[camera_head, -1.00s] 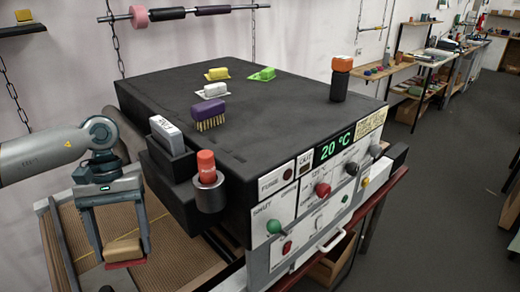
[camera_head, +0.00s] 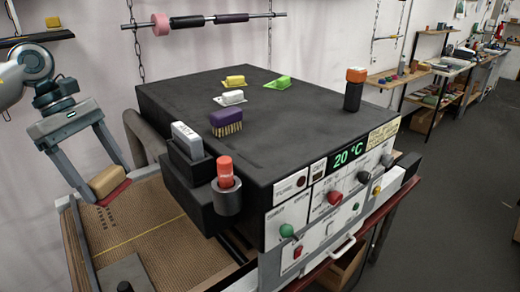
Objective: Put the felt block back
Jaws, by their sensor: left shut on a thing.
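The felt block (camera_head: 107,180), a tan block with a red underside, is held between the fingers of my left gripper (camera_head: 109,186). The gripper is shut on it, and the block is tilted. It hangs above the brown ribbed bed at the left of the black machine (camera_head: 290,130), apart from the machine. My right gripper is not in view.
On the machine top are yellow (camera_head: 235,81), white (camera_head: 230,97) and green (camera_head: 278,83) pieces, a purple brush (camera_head: 226,118) and an orange-topped black cylinder (camera_head: 354,92). A white block (camera_head: 187,135) and red cylinder (camera_head: 225,168) sit in front holders. A wall shelf (camera_head: 35,40) is upper left.

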